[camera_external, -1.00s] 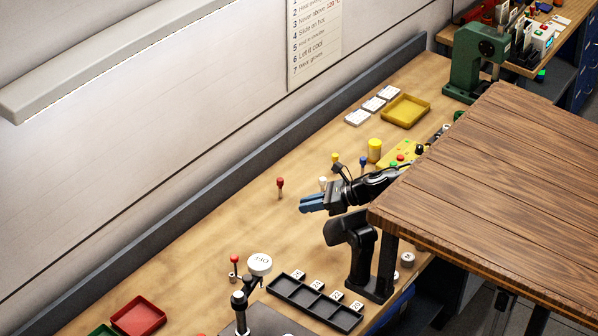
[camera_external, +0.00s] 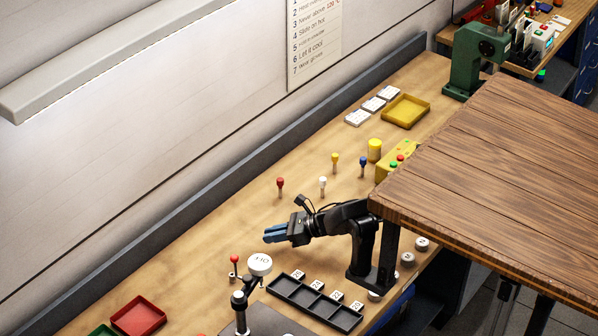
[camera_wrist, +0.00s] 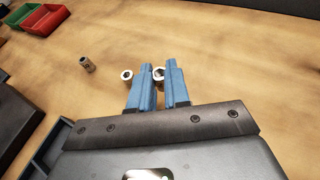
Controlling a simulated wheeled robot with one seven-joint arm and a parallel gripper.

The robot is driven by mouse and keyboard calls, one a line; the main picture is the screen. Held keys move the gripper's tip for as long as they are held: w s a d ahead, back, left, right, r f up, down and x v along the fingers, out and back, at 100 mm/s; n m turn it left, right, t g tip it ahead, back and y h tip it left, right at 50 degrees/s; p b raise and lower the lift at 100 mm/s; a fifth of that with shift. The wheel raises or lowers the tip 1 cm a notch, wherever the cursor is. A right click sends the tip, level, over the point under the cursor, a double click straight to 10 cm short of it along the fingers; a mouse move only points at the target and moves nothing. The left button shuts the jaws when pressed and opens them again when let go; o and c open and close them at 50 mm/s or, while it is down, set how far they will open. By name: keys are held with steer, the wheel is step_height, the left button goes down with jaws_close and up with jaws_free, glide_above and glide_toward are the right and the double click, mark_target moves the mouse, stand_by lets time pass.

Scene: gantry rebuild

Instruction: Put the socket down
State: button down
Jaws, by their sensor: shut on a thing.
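My gripper (camera_external: 268,236) reaches out low over the bench, left of the wooden top; its blue fingers point left. In the wrist view my gripper (camera_wrist: 159,68) is nearly closed, with a small silver ring-shaped socket (camera_wrist: 159,73) between the blue fingertips. Most of that socket is hidden by the fingers. A second socket (camera_wrist: 127,75) shows its open end just left of the left finger. A third socket (camera_wrist: 86,64) is further left on the bench, apart from the fingers. The held socket cannot be made out in the external view.
A black compartment tray (camera_external: 309,302) with number cards lies in front of the arm. A round white gauge (camera_external: 260,264) and a red-knobbed lever (camera_external: 234,262) stand near the fingers. A red tray (camera_external: 139,317) is at lower left. Colored-topped pegs stand behind; bare bench lies left.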

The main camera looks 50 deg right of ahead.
mark_target(275, 251)
steer(key=shift+f, duration=1.55)
steer(key=shift+f, duration=0.2)
steer(key=c, duration=1.1)
jaws_free()
steer(key=shift+r, duration=0.1)
